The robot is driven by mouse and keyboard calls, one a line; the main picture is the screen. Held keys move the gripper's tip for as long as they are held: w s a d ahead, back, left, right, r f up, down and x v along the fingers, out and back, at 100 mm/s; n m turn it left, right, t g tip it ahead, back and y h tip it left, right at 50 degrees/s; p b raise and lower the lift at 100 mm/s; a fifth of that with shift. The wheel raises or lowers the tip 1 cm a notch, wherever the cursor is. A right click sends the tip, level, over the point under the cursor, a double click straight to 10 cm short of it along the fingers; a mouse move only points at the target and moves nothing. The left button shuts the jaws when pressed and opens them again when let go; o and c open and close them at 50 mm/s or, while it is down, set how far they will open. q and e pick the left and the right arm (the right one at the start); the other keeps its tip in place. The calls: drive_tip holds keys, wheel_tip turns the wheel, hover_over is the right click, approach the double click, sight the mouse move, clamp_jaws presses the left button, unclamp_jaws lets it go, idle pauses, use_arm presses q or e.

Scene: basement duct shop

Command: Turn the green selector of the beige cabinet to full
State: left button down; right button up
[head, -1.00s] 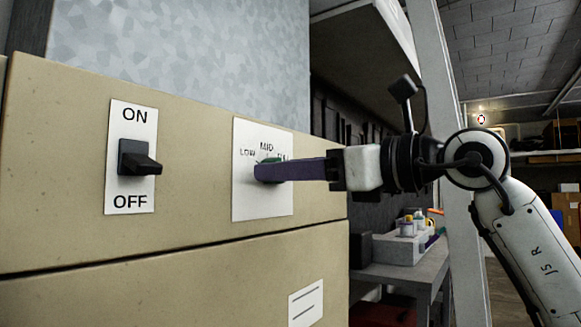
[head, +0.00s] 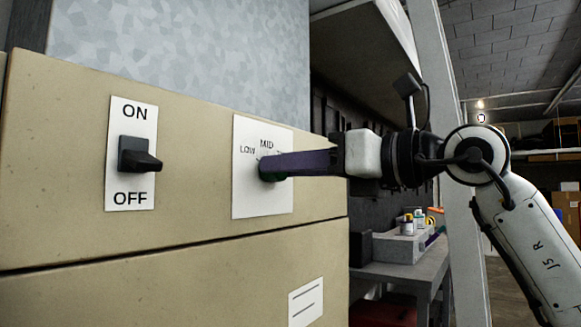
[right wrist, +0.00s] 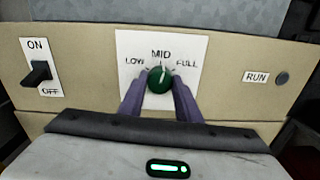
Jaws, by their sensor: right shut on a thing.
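The beige cabinet (head: 150,255) fills the left and middle of the head view. Its green selector (right wrist: 159,79) sits on a white plate (right wrist: 135,45) marked LOW, MID and FULL. In the right wrist view the selector's white mark points up near MID, leaning slightly toward FULL. My right gripper (right wrist: 159,95) is shut on the selector, one purple finger on each side. In the head view my right gripper (head: 270,170) reaches in from the right and hides most of the selector (head: 270,177) and the FULL label. My left gripper is not in view.
A black ON/OFF switch (head: 137,155) is on the cabinet left of the selector. A RUN label (right wrist: 256,77) and a dark round button (right wrist: 282,79) are to its right. A bench (head: 408,268) with a tray of bottles stands behind at the right.

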drive_tip(key=shift+m+b, duration=0.6)
drive_tip(key=shift+m, duration=3.9)
drive_tip(key=shift+d, duration=0.1)
drive_tip(key=o, duration=1.1)
drive_tip(key=shift+c, duration=0.2)
